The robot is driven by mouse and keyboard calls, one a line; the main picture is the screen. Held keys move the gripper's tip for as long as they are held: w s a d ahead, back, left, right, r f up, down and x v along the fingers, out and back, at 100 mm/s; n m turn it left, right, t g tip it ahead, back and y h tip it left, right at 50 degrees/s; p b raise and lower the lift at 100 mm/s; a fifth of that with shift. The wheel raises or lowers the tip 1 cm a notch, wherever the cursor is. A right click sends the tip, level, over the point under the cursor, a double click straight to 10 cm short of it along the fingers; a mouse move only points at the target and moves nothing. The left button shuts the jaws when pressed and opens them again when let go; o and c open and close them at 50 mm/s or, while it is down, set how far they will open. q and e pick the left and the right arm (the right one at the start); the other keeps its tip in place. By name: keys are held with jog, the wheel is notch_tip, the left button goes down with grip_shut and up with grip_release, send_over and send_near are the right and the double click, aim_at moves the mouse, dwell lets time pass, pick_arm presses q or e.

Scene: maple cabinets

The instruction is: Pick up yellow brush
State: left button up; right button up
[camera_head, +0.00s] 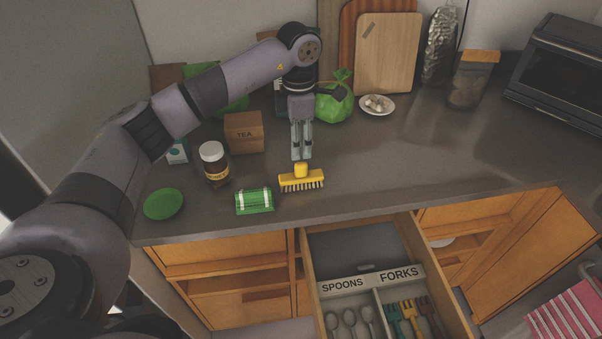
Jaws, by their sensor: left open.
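A yellow brush (301,182) with pale bristles lies on the grey countertop near its front edge. A yellow knob stands up from its back. My left gripper (301,157) points straight down just above the knob, with its jaws open. I cannot tell whether the fingertips touch the knob or stand behind it. My right gripper is not in view.
An open cutlery drawer (343,283) juts out below. The counter right of the brush is clear.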

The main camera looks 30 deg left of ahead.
aim_at(301, 163)
pick_arm(q)
notch_tip(301, 163, down, 3)
jog(key=shift+f+p, duration=0.1)
jog(key=shift+p, duration=0.4)
jog(key=f+p, duration=0.1)
jog(key=f, duration=0.1)
jog(key=f+p, duration=0.1)
jog(key=f, duration=0.1)
jog(key=shift+w+d+f, duration=0.15)
jog(key=shift+w+f, duration=0.05)
jog(key=shift+f, duration=0.25)
jog(key=c, duration=0.5)
grip_shut()
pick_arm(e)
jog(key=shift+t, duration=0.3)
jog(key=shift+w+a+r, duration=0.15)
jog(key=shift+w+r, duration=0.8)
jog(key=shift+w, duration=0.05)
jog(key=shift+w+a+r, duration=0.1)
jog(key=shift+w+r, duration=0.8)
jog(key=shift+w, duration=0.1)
